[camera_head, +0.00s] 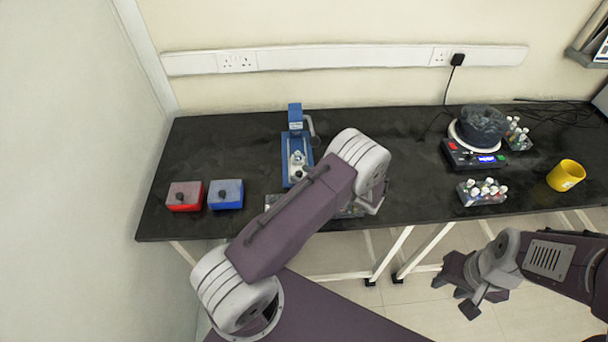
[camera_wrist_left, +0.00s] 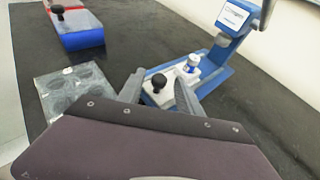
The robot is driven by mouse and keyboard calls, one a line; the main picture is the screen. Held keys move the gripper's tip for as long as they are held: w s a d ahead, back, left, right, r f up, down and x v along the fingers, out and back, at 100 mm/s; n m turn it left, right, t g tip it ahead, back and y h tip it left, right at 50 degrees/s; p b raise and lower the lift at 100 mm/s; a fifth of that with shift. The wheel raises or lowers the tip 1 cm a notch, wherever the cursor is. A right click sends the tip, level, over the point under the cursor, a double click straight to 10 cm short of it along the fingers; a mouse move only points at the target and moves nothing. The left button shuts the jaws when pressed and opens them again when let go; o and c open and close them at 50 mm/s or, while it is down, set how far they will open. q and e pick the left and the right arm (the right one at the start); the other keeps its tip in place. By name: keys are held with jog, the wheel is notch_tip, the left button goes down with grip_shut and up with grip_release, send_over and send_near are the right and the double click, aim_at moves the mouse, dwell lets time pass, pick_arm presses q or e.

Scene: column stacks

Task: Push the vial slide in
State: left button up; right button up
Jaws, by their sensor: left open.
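The blue device stands on the black bench in the head view (camera_head: 287,158), with an upright blue head at its back. In the left wrist view its white slide (camera_wrist_left: 153,95) carries a black knob (camera_wrist_left: 158,81) at the near end. A small vial with a blue label (camera_wrist_left: 190,66) stands upright behind the knob. My left gripper (camera_wrist_left: 158,91) is open, its fingers showing on either side of the knob; contact cannot be told. In the head view my left arm hides that gripper. My right gripper (camera_head: 456,291) is open and empty, off the bench's front edge.
A clear plate with round wells (camera_wrist_left: 74,92) lies left of the device. Red (camera_head: 185,196) and blue (camera_head: 226,194) blocks stand further left. A vial rack (camera_head: 482,192), scale (camera_head: 462,156) and yellow mug (camera_head: 566,175) are on the right. The back middle of the bench is clear.

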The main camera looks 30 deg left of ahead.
pick_arm(q)
grip_shut()
dwell(1.3)
